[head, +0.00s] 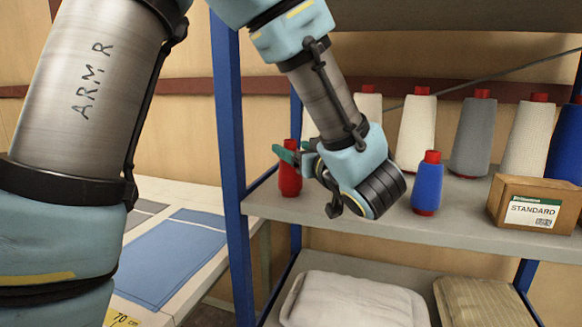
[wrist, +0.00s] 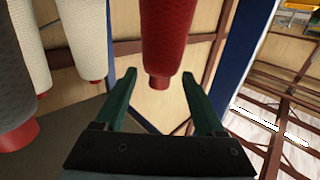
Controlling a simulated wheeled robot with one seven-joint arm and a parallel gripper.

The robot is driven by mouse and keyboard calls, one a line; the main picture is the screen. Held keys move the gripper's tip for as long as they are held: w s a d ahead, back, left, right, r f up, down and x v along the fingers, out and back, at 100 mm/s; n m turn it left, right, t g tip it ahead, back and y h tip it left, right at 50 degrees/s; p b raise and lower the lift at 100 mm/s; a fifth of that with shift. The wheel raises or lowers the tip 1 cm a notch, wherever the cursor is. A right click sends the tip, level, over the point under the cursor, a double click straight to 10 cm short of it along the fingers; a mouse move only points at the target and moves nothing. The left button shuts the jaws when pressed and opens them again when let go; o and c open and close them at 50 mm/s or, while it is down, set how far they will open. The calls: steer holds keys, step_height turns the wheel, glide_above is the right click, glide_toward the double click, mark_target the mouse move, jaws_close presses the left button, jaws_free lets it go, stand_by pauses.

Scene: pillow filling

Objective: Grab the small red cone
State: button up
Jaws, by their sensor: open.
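The small red cone (head: 290,183) stands upright at the left end of the grey metal shelf, near the blue post. My gripper (head: 283,151) is just to its right, with its green fingers crossing in front of the cone's upper part. In the wrist view the picture is upside down. There the red cone (wrist: 168,35) lies ahead, in line with the gap between the open fingers of my gripper (wrist: 159,78), its narrow top reaching between the fingertips. The jaws are open and I see no clear contact.
A small blue cone (head: 427,186) and a cardboard box (head: 532,204) stand to the right on the shelf (head: 375,219). Several white and grey cones stand behind. The blue post (head: 231,150) is close at left. A white pillow (head: 350,300) lies on the lower shelf.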

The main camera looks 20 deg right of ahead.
steer(key=w+p, duration=0.2)
steer(key=w, duration=0.2)
steer(key=shift+w+a, duration=0.1)
steer(key=shift+a, duration=0.1)
steer(key=shift+w+p, duration=0.3)
steer(key=shift+w, duration=0.3)
steer(key=shift+c, duration=0.4)
jaws_close()
